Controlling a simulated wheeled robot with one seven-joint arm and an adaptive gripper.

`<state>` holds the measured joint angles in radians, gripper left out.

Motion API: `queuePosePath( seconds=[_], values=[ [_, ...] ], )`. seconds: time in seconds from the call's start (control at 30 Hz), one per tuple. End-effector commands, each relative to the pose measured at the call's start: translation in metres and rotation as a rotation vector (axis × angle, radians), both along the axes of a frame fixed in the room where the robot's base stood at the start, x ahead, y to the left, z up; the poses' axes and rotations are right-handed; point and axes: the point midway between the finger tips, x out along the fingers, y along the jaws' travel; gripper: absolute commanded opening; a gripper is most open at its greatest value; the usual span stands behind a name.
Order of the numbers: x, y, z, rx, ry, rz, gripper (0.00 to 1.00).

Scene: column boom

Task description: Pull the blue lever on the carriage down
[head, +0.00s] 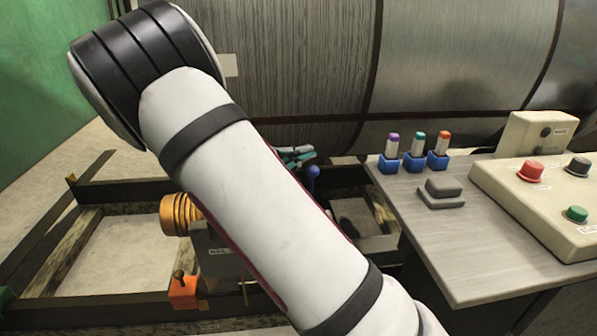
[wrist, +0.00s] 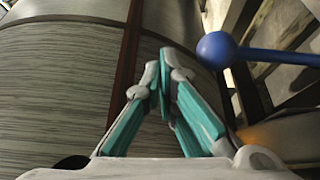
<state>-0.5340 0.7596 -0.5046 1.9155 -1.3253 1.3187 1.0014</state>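The blue lever shows in the wrist view as a round knob (wrist: 215,50) on a rod running off to the right. In the head view its knob (head: 313,171) peeks out just past my arm, and the rest of the lever is mostly hidden. The carriage (head: 212,258) is a grey body with an orange coil, partly covered by my arm. My gripper (wrist: 163,78) has teal fingers whose tips meet with nothing between them. The knob is just right of the fingertips in the wrist view, apart from them in the picture. In the head view my gripper (head: 296,155) is beside the knob, partly hidden.
A metal table (head: 450,235) at right carries a control box (head: 560,205) with coloured buttons, a grey block (head: 442,190) and several capped sticks in blue holders. Dark frame rails (head: 110,310) surround the carriage.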

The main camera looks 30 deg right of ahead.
Motion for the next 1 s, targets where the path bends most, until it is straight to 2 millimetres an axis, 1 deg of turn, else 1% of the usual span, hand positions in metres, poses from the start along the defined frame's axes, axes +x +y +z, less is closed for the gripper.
queuePosePath(
  seconds=[0.1,0.23,0.57,0.67,0.77,0.87,1.0],
  values=[
    [0.0,0.002,0.013,0.003,0.001,0.004,0.0],
    [0.0,0.002,0.02,0.004,0.004,0.004,0.0],
    [0.001,0.002,0.02,0.005,0.005,0.005,0.0],
    [0.003,0.007,0.019,0.006,0.005,0.006,0.0],
    [0.009,0.024,0.017,0.01,0.004,0.007,0.0],
    [0.018,0.056,0.008,0.023,0.003,0.005,0.0],
    [0.024,0.111,-0.014,0.055,0.012,-0.008,0.0]
  ],
)
